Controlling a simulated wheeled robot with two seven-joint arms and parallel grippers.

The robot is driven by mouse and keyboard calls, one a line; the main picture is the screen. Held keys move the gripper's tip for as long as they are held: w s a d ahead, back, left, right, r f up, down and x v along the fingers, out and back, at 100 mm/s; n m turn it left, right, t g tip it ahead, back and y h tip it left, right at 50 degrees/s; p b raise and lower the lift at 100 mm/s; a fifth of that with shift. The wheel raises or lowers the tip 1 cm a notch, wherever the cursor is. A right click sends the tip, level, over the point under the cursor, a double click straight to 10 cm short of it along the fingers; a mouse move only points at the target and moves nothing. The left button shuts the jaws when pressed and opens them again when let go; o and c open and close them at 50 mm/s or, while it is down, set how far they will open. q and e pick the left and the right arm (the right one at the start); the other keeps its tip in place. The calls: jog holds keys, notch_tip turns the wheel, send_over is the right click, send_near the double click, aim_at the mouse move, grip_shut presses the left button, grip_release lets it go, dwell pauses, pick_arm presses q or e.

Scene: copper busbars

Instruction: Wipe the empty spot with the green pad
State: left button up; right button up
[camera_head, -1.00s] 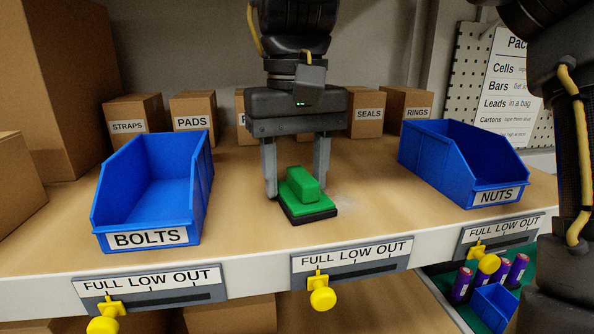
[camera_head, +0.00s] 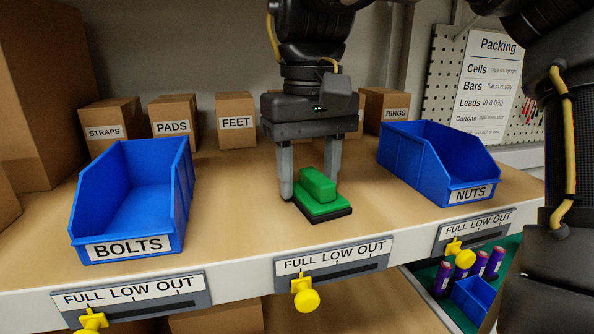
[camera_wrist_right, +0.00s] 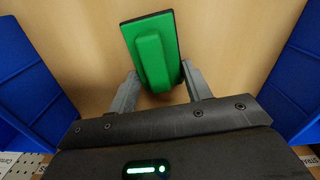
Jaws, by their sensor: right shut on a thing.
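The green pad (camera_head: 318,188) has a raised green grip and a dark underside. It lies flat on the wooden shelf top (camera_head: 235,215), in the empty spot between the BOLTS bin and the NUTS bin. My right gripper (camera_head: 310,190) comes down from above and is shut on the pad's grip. In the right wrist view the pad (camera_wrist_right: 152,50) extends ahead of the fingers, with the grip's near end between them. No pale mark shows clearly on the wood around the pad. The wood under the pad is hidden. My left gripper is not in view.
The blue BOLTS bin (camera_head: 135,200) stands left and the blue NUTS bin (camera_head: 435,165) right. Labelled cartons, such as FEET (camera_head: 235,120), line the back. Sliders with yellow knobs (camera_head: 306,298) are on the front edge. Bare wood lies on both sides of the pad.

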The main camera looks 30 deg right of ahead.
jog(key=shift+s+d+p, duration=0.25)
jog(key=shift+s+d, duration=0.05)
jog(key=shift+d, duration=0.55)
jog(key=shift+s+d+p, duration=0.2)
jog(key=shift+s+d, duration=0.05)
jog(key=shift+d, duration=0.6)
jog(key=shift+s+a, duration=0.15)
jog(key=shift+a, duration=0.1)
jog(key=shift+w+a+f+b, duration=0.1)
jog(key=shift+w+a+b, duration=0.2)
jog(key=shift+a, duration=0.4)
jog(key=shift+w+a+f+b, duration=0.1)
jog(key=shift+w+a+b, duration=0.2)
jog(key=shift+a, duration=0.4)
jog(key=shift+a+r, duration=0.1)
jog(key=shift+a, duration=0.25)
